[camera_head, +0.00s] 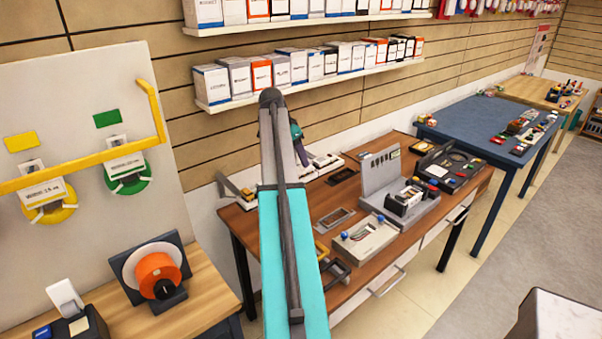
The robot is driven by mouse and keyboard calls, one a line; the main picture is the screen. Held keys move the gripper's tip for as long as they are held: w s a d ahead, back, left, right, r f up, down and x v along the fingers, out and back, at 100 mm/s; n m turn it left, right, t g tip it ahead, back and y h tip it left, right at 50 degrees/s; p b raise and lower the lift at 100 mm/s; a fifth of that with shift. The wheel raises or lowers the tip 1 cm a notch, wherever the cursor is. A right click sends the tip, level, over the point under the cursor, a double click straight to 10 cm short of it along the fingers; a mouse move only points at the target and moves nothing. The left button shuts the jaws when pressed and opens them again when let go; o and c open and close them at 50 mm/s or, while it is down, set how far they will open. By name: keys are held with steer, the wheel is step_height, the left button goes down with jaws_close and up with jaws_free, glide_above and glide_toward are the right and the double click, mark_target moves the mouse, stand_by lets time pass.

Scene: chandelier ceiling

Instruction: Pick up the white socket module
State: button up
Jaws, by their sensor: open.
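My gripper (304,158) is small and partly hidden behind my own raised teal and grey arm. It hangs over the back of the brown workbench (317,205), open, with nothing visible in it. A small white block (326,161) lies at the back of this bench, just right of my gripper; I cannot tell whether it is the white socket module. Whether my gripper touches it is also unclear. My arm hides part of the bench behind it.
A grey stand with devices (384,177) and a pale box with blue knobs (363,241) stand on the bench. Shelves of boxes (300,67) run along the wall above. An orange spool (157,274) is at left. A blue table (470,124) stands beyond.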

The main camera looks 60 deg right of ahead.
mark_target(302, 168)
steer(key=shift+f, duration=0.1)
steer(key=shift+p+x, duration=0.8)
steer(key=shift+x, duration=0.15)
steer(key=shift+a+p+x, duration=0.1)
steer(key=shift+p+x, duration=0.15)
steer(key=shift+x, duration=0.55)
steer(key=shift+a+p+x, duration=0.15)
steer(key=shift+p+x, duration=0.05)
steer(key=shift+x, duration=0.55)
steer(key=c, duration=1.1)
steer(key=shift+c, duration=0.2)
steer(key=shift+r+b, duration=0.7)
steer(key=shift+r, duration=0.3)
steer(key=s+d+r+b, duration=0.1)
steer(key=s+d+b, duration=0.1)
steer(key=s, duration=0.5)
steer(key=s+d+r+b, duration=0.2)
steer(key=s+d+b, duration=0.1)
steer(key=s, duration=0.5)
steer(key=shift+d, duration=0.4)
